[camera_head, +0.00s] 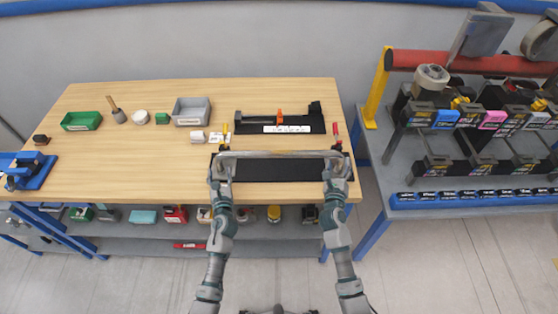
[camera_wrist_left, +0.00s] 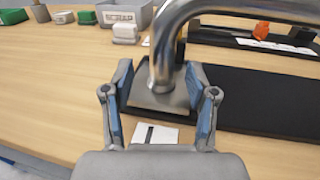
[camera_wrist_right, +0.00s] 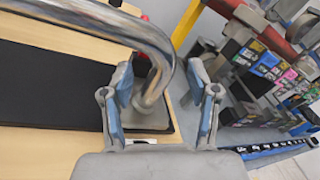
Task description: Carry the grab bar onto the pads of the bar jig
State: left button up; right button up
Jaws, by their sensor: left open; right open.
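The chrome grab bar (camera_head: 280,154) spans left to right along the far edge of a black mat (camera_head: 275,172) on the wooden bench. My left gripper (camera_head: 221,174) is open at its left end; in the left wrist view the fingers stand either side of the bar's bent leg (camera_wrist_left: 166,62), above a square end plate (camera_wrist_left: 160,100). My right gripper (camera_head: 336,170) is open at the right end, fingers either side of that leg (camera_wrist_right: 155,85) in the right wrist view. A black fixture (camera_head: 256,128) with an orange clamp and white label, apparently the bar jig, lies behind the bar. I cannot make out its pads.
A grey bin (camera_head: 191,108), green tray (camera_head: 80,121) and small items stand at the back left. A blue fixture (camera_head: 28,172) is at the far left. A red-handled tool (camera_head: 336,131) stands by the jig's right. The bench's left middle (camera_head: 130,165) is clear.

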aim_at(220, 169)
pick_arm(q)
jog(key=shift+w+a, duration=0.2)
jog(key=shift+w, duration=1.05)
pick_arm(e)
jog(key=x, duration=0.2)
jog(key=shift+w, duration=0.25)
pick_arm(q)
jog(key=shift+w+d, duration=0.1)
jog(key=shift+w, duration=0.35)
pick_arm(e)
jog(key=shift+w+d, duration=0.4)
jog(key=shift+w, duration=0.05)
pick_arm(q)
grip_shut()
pick_arm(e)
jog(key=shift+a, duration=0.1)
grip_shut()
